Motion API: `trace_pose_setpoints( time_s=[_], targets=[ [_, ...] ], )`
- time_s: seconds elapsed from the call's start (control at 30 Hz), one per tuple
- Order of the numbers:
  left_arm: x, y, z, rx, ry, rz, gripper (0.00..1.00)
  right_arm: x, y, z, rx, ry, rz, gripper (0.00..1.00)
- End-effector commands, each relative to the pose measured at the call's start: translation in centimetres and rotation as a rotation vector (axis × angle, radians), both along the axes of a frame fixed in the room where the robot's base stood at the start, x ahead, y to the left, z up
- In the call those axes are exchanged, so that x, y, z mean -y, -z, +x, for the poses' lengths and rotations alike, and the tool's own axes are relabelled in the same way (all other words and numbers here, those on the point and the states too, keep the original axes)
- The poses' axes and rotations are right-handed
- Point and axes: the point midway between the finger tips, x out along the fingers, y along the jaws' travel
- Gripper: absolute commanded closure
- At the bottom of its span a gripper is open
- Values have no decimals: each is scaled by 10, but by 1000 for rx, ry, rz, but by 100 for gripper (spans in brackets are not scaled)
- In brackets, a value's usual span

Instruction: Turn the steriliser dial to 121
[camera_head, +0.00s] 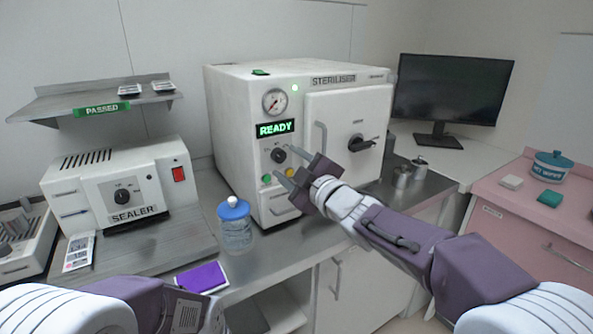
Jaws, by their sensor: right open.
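The white steriliser (235,95) stands on the metal counter, its green screen (275,128) reading READY. Its small dark dial (278,155) is on the front panel below the screen, with labels too small to read. My right gripper (282,160) is open in front of the panel, its two fingers pointing at the dial area. One finger is near the dial's right side and the other is lower, by the buttons. I cannot tell whether either finger touches the dial. My left arm (120,305) shows at the lower left, but its gripper fingers are not seen.
A blue-lidded bottle (235,225) stands left of my right gripper, near the counter edge. A purple packet (201,278) lies in front of it. The sealer (120,185) is at the left.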

Motion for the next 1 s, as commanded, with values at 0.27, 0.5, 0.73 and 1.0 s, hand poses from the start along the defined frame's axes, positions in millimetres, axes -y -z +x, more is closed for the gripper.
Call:
trace_pose_setpoints(
  time_s=[0.27,0.5,0.73,1.0],
  targets=[
    [0,-2,0,0,0,0,64,31,-1,-41,0,1,0,48],
    [0,-2,0,0,0,0,64,34,0,-47,1,0,-1,48],
    [0,-2,0,0,0,0,64,60,7,-34,-14,57,-4,48],
    [0,-2,0,0,0,0,64,197,190,-48,-605,518,103,48]
  ],
)
